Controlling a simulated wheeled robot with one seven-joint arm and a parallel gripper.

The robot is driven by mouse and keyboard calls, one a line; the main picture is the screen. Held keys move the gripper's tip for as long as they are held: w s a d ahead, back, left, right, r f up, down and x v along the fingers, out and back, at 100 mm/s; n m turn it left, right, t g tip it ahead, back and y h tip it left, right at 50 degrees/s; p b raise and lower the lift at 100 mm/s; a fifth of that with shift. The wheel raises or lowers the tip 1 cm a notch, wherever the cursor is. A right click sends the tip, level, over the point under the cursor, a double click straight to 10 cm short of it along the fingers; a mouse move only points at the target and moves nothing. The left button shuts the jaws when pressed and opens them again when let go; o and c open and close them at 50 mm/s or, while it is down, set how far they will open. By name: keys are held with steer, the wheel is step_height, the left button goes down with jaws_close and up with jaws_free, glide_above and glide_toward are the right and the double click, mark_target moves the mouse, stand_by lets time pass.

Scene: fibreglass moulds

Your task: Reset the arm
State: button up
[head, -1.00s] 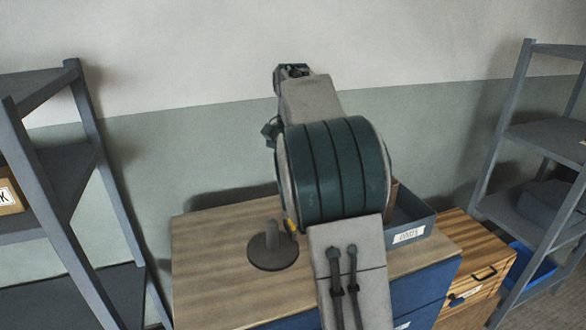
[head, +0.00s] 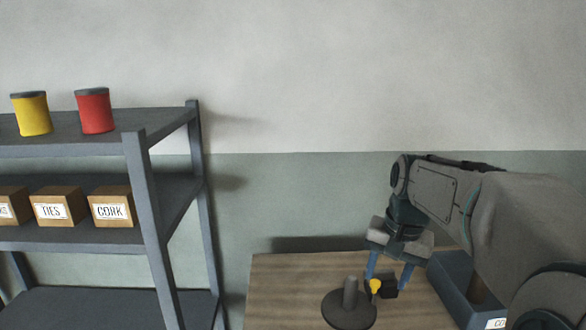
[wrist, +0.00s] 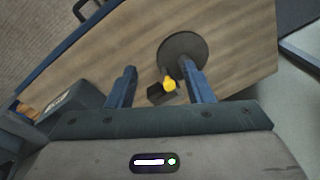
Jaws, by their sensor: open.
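My gripper (head: 389,272) is open above the wooden top of a cabinet (head: 290,278), its blue fingers pointing down. In the wrist view my gripper (wrist: 160,88) has its fingers spread wide with nothing held between them. Below and between them is a small dark block (head: 390,287) with a yellow knob-like part (head: 375,287); the yellow part (wrist: 169,84) also shows in the wrist view. Whether the two are one object I cannot tell. A dark round base with an upright post (head: 349,304) stands close to the left.
A grey-blue bin (head: 452,283) with a label, partly hidden by my arm, sits at the cabinet's right. A grey shelf (head: 137,190) at left holds yellow (head: 30,115) and red (head: 95,112) cans and labelled boxes (head: 112,208). The wall behind is bare.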

steer(key=s+a+f+n, duration=0.1)
steer(key=s+f+n, duration=0.1)
steer(key=s+f, duration=0.2)
steer(key=s+a+f+n+t, duration=0.1)
steer(key=s+a+f+n, duration=0.1)
steer(key=s, duration=0.9)
steer(key=shift+s+a+f+n+t+h, duration=0.3)
steer(key=shift+f+n+h, duration=0.15)
steer(key=shift+f, duration=0.65)
